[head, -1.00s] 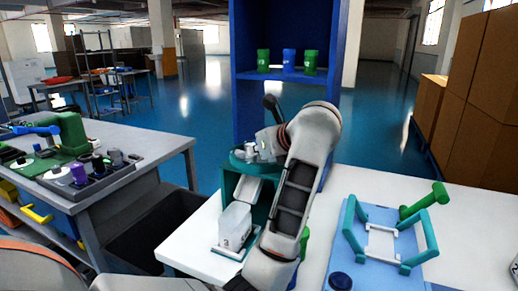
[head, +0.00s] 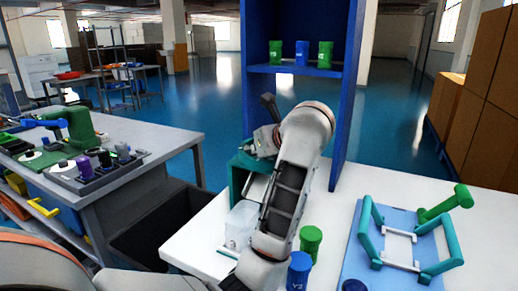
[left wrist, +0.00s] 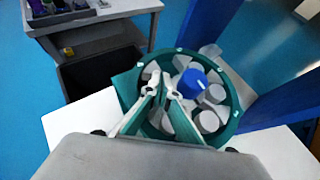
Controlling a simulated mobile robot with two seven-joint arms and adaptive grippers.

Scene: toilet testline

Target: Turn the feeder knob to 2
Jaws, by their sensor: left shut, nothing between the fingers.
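The feeder (head: 238,182) is a teal unit on the white table, mostly behind my left arm in the head view. In the left wrist view its round teal bowl (left wrist: 232,122) holds several grey cylindrical pieces, with small pale marks on the rim. The blue knob (left wrist: 191,83) stands among them, right of the middle. My left gripper (left wrist: 162,82) is shut and empty over the bowl, its tips just left of the knob and seemingly apart from it. The knob's setting cannot be read. My right gripper is not in view.
A clear bin (head: 240,224) sits under the feeder. A green container (head: 311,240) and a blue one (head: 299,270) stand right of my arm. A blue board with a teal frame (head: 366,232) is further right. A blue shelf (head: 257,95) rises behind.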

